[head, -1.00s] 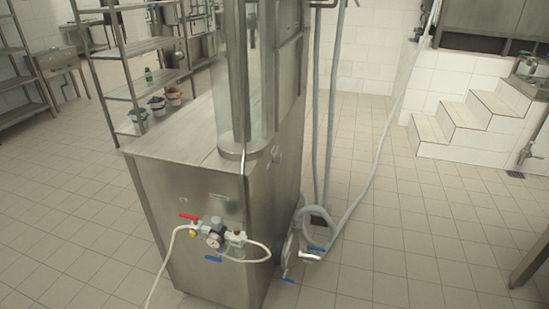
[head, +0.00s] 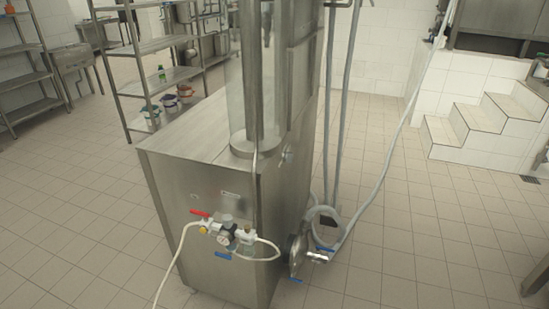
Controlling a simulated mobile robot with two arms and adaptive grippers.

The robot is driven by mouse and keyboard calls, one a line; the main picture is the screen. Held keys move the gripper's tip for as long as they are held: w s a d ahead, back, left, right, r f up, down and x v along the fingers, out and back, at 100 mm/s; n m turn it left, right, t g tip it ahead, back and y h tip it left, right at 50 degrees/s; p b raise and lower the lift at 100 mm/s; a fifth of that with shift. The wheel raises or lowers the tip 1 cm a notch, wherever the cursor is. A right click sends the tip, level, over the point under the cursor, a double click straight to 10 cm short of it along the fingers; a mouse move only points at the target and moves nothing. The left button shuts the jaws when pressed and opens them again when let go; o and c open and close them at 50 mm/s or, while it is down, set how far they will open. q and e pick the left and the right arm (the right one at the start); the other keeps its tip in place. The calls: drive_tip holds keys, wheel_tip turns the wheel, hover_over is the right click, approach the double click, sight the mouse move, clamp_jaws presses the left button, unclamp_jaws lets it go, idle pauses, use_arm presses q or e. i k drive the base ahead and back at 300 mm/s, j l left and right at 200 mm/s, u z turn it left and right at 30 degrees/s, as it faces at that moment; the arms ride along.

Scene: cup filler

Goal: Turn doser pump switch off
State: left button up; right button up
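The cup filler machine (head: 205,170) is a steel cabinet in the middle of the head view, with a clear-walled tower (head: 250,80) on its top. On its front face is a pneumatic unit with a red-handled valve (head: 200,213), a round gauge (head: 226,239) and a blue handle (head: 223,255). A white hose (head: 178,250) runs from it to the floor. A small round fitting (head: 286,156) sits on the right side face. I cannot tell which part is the doser pump switch. Neither of my grippers is in view.
Grey hoses (head: 345,120) hang at the right of the machine and coil near a pipe fitting with blue handles (head: 318,256). Steel shelves (head: 165,80) stand behind left. White tiled steps (head: 480,115) are at the right. Tiled floor is open on both sides.

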sight(289, 156)
drive_tip(key=i+l+u, duration=0.1)
drive_tip(key=u, duration=0.35)
drive_tip(key=i+l+u, duration=0.1)
drive_tip(key=u, duration=0.3)
drive_tip(key=l+u, duration=0.25)
drive_tip(key=u, duration=0.2)
drive_tip(key=l+u, duration=0.25)
drive_tip(key=l, duration=0.45)
drive_tip(key=i+l+u, duration=0.1)
drive_tip(key=l+u, duration=0.15)
drive_tip(key=l, duration=0.5)
drive_tip(key=k+l+u, duration=0.1)
drive_tip(key=l+u, duration=0.2)
drive_tip(key=l, duration=0.4)
drive_tip(key=k+l+u, duration=0.1)
drive_tip(key=l+u, duration=0.15)
drive_tip(key=l, duration=0.5)
